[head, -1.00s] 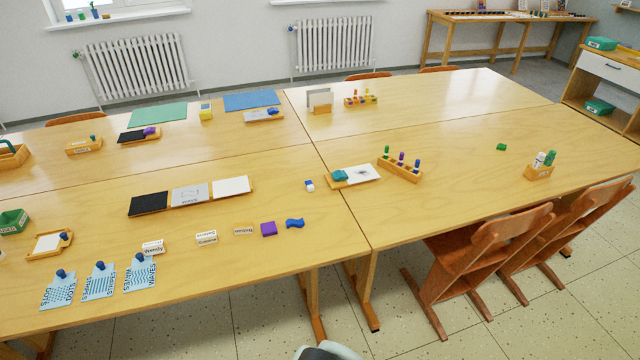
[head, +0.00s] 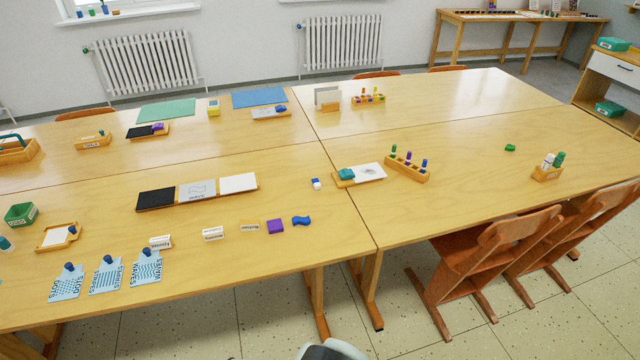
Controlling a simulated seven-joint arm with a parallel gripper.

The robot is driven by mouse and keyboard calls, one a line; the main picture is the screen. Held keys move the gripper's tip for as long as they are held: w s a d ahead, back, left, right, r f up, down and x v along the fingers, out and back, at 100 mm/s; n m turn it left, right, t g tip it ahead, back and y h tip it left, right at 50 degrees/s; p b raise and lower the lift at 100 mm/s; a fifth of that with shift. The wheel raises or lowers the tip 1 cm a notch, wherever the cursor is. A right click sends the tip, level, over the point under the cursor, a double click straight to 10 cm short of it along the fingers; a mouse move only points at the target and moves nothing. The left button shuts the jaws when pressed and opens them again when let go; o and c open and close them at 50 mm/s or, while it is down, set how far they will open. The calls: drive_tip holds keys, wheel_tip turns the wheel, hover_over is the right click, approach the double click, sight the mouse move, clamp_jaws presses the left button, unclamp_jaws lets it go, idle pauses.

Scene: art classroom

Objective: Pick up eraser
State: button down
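A small blue-and-white block (head: 316,183), which looks like the eraser, lies on the wooden table (head: 290,205) near the seam between two tabletops. It lies left of a wooden tray (head: 346,180) with a teal item and a white card. A white and dark rounded part of my own body shows at the bottom edge. My gripper's fingers are not in view, and nothing of mine is near the block.
A three-panel board (head: 197,192) lies left of the block. A purple square (head: 276,226) and a blue wavy piece (head: 301,221) lie in front of it. A peg rack (head: 407,167) stands to the right. Wooden chairs (head: 490,257) are tucked at the front right.

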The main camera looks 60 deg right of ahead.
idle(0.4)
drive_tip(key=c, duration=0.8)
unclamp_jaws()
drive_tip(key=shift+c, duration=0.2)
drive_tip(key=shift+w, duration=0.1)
